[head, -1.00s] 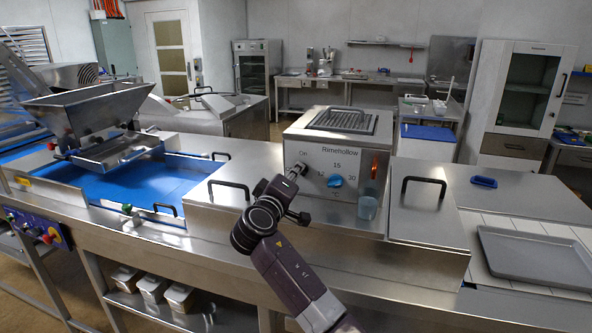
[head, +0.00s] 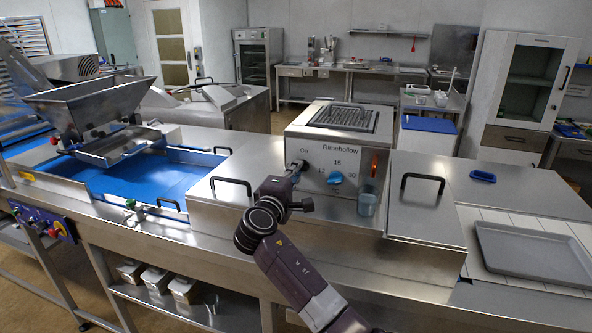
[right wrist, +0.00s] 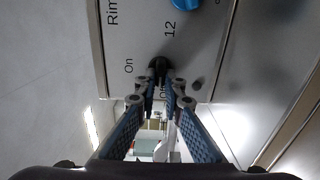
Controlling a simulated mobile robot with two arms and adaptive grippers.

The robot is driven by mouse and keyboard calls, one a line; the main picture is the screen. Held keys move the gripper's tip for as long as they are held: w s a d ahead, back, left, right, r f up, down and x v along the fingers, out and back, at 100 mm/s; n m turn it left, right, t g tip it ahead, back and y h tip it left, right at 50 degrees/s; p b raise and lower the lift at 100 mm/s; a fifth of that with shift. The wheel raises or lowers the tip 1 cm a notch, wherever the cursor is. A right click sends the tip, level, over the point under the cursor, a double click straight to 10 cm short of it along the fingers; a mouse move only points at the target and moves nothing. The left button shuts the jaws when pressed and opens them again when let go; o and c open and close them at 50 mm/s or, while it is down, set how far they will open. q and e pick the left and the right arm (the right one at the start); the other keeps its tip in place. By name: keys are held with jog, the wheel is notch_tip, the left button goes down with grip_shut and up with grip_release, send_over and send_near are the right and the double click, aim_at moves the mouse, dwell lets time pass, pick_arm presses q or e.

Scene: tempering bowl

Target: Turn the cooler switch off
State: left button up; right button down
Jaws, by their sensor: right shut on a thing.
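The cooler (head: 338,125), a steel box labelled Rimehollow, stands on the counter with its front panel toward me. Its small black switch (right wrist: 160,66) shows in the right wrist view, between the "On" and "Off" labels. My right gripper (right wrist: 161,84) is shut on the switch at the panel's left side. In the head view my right gripper (head: 297,168) hides most of the switch, so I cannot tell its exact position. A blue dial (head: 335,178) with numbers and an orange-red indicator (head: 374,162) sit to the right. My left gripper is not in view.
A clear bluish cup (head: 367,201) is at the panel's lower right. Steel lids with black handles (head: 423,182) flank the cooler. A grey tray (head: 535,255) lies far right. A hopper (head: 85,105) stands over a blue belt (head: 150,185) at left.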

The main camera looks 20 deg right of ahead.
jog(key=shift+d+r, duration=0.1)
jog(key=c, duration=2)
grip_release()
jog(key=shift+c, duration=0.2)
jog(key=v, duration=1.2)
